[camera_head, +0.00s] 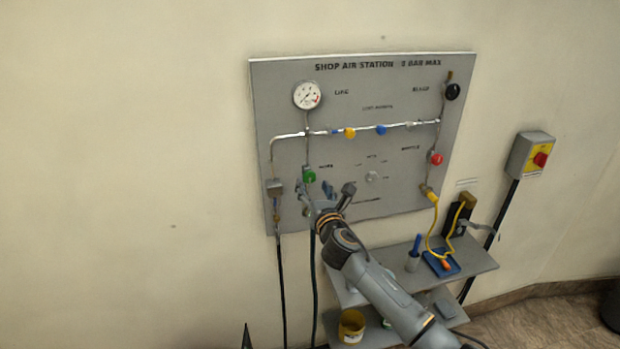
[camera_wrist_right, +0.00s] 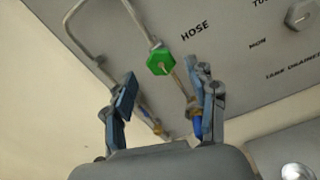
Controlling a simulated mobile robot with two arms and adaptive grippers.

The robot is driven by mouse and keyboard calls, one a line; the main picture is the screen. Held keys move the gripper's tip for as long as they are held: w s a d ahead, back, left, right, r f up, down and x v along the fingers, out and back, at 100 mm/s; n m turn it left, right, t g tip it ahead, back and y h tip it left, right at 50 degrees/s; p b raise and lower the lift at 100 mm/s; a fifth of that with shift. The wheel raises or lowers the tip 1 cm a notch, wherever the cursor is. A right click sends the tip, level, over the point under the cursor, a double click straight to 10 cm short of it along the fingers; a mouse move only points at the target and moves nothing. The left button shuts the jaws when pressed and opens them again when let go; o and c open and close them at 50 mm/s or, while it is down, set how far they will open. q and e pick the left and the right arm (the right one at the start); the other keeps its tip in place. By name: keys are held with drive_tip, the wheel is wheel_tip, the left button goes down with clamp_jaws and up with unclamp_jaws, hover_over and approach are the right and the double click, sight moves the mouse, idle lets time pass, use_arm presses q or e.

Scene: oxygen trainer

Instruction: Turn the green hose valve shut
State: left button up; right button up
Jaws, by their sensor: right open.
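The green hose valve (camera_head: 309,175) is a small green knob at the lower left of the grey wall panel, beside the HOSE label. In the right wrist view the green knob (camera_wrist_right: 161,61) shows ahead of the fingertips, roughly between their lines. My right gripper (camera_head: 318,190) is open, just below and right of the knob in the head view. Its two blue-grey fingers (camera_wrist_right: 165,94) are apart with nothing between them, and I see no contact with the knob. My left gripper is not in view.
The panel (camera_head: 350,95) carries a gauge (camera_head: 307,95), yellow (camera_head: 350,133), blue (camera_head: 381,130) and red (camera_head: 437,159) knobs and a black one (camera_head: 452,91). A shelf (camera_head: 475,262) with a blue tray (camera_head: 441,264) stands below right. A yellow switch box (camera_head: 530,155) hangs at right.

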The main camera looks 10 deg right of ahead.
sight(310, 179)
drive_tip(key=shift+w+f, duration=0.1)
drive_tip(key=shift+w, duration=1.85)
drive_tip(key=c, duration=1.1)
